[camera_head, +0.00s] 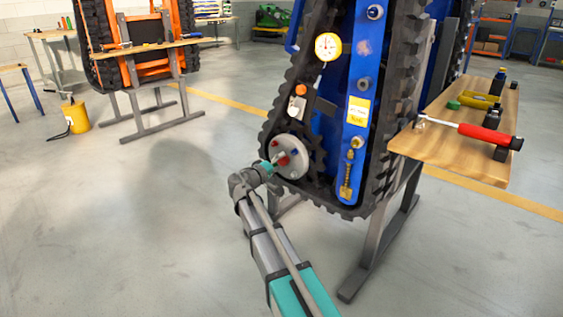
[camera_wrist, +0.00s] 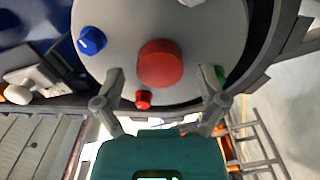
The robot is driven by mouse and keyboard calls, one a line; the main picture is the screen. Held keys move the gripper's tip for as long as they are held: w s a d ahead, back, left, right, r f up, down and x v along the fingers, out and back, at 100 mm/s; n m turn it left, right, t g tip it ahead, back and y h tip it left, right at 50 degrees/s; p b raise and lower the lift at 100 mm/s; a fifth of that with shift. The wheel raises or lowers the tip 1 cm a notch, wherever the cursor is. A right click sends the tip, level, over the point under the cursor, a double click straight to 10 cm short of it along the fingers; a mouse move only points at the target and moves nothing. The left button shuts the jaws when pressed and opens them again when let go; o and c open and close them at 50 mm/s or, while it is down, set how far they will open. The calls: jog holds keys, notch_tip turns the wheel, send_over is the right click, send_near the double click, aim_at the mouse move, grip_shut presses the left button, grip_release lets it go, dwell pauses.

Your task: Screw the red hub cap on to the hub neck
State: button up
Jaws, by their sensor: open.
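The large round red hub cap (camera_wrist: 160,63) sits at the middle of the grey hub disc (camera_wrist: 215,30), and the hub neck is hidden behind it. In the head view the red cap (camera_head: 283,161) shows small on the disc (camera_head: 297,168) low on the blue tracked carrier. My gripper (camera_wrist: 163,76) is open, with one fingertip on each side of the cap in the wrist view. A gap shows between each fingertip and the cap; I cannot tell the depth. In the head view my gripper (camera_head: 270,168) is close in front of the disc.
A small red knob (camera_wrist: 143,99), a blue knob (camera_wrist: 91,40) and a partly hidden green one (camera_wrist: 221,75) surround the cap. Black track (camera_head: 345,208) runs around the disc. A wooden shelf (camera_head: 440,147) with a red-handled tool (camera_head: 484,133) stands right.

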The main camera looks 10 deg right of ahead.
jog(key=shift+n, duration=0.8)
jog(key=c, duration=1.2)
jog(key=shift+m, duration=0.3)
jog(key=m, duration=0.2)
jog(key=shift+m, duration=0.4)
jog(key=o, duration=1.3)
jog(key=shift+m, duration=0.3)
